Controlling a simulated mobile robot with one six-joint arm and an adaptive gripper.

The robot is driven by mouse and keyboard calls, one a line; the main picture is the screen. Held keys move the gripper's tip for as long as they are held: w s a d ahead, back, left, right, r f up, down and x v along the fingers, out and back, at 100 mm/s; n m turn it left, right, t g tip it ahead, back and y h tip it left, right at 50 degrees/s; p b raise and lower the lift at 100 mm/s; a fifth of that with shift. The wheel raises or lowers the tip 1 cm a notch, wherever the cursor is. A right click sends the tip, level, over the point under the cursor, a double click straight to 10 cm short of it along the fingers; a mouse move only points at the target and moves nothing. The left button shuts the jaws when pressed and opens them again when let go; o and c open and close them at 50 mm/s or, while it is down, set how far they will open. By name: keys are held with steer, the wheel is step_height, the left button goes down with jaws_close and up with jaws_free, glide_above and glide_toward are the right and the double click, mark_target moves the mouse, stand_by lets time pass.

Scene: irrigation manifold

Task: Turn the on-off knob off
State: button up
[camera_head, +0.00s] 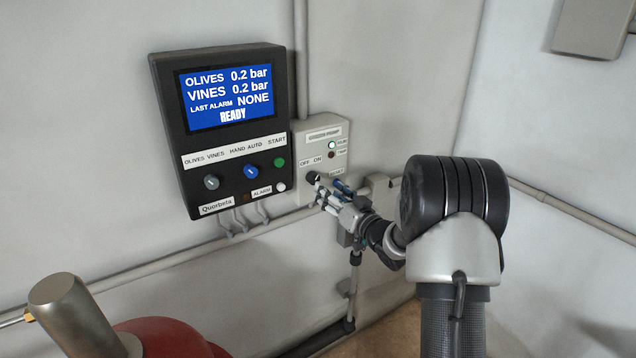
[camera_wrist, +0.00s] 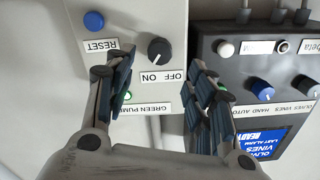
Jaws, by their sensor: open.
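The on-off knob (camera_wrist: 159,50) is a black round knob on the pale grey pump box (camera_head: 308,132). In the wrist view, which is upside down, it lies between and beyond my open fingers, with the OFF and ON labels beside it. I cannot clearly tell which label its pointer faces. The knob also shows in the head view (camera_head: 312,177), just at the fingertips. My gripper (camera_wrist: 164,76) is open and holds nothing; in the head view it (camera_head: 326,189) is in front of the box's lower part. A green lamp (camera_head: 332,145) is lit on the box.
A black control panel (camera_head: 165,120) with a blue screen reading READY adjoins the box on the left. It carries a grey knob (camera_head: 211,182), a blue knob (camera_head: 250,172) and buttons. A blue reset button (camera_wrist: 94,21) is close to the on-off knob. Pipes run below.

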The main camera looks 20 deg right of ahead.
mark_target(315, 180)
steer(key=w, duration=0.3)
steer(key=w+a, duration=0.1)
steer(key=w, duration=0.2)
steer(key=shift+w+a, duration=0.15)
steer(key=shift+w, duration=0.2)
steer(key=shift+c, duration=0.6)
steer(key=c, duration=0.9)
